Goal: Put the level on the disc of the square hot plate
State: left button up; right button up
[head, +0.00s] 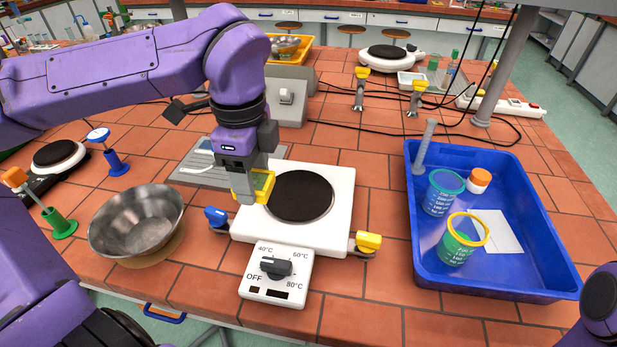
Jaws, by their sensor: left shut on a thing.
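The square hot plate (340,220) is white with a dark round disc (300,197) on top and a dial unit (275,277) in front. My left gripper (250,188) is over the plate's left edge, beside the disc. It is shut on a small yellow thing, which looks like the level (265,183); the fingers hide part of it. The level appears left of the disc, and I cannot tell whether it touches the plate. The disc looks bare. My right gripper is not in view; only part of my right arm shows at the lower right.
A metal bowl (137,222) stands left of the hot plate. A blue tray (487,285) with beakers and a jar is at the right. Blue (216,217) and yellow (368,241) valve-like knobs flank the plate. A grey panel (200,165) lies behind the gripper.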

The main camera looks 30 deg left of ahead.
pick_arm(q)
jog(key=shift+w+f, duration=0.1)
jog(key=shift+w, duration=0.3)
jog(key=w+f+p, duration=0.1)
jog(key=w+f, duration=0.2)
jog(key=w, duration=0.4)
jog(key=p, duration=0.2)
send_over(299, 192)
jog(key=f, duration=0.5)
jog(key=shift+s+a+f, duration=0.15)
jog(key=shift+s+f, duration=0.1)
jog(key=shift+s, duration=0.15)
jog(key=shift+w+f, duration=0.2)
jog(key=shift+f, duration=0.1)
notch_tip(299, 192, down, 3)
jog(key=shift+w+r+p, duration=0.15)
jog(key=shift+p, duration=0.3)
jog(key=shift+f, duration=0.45)
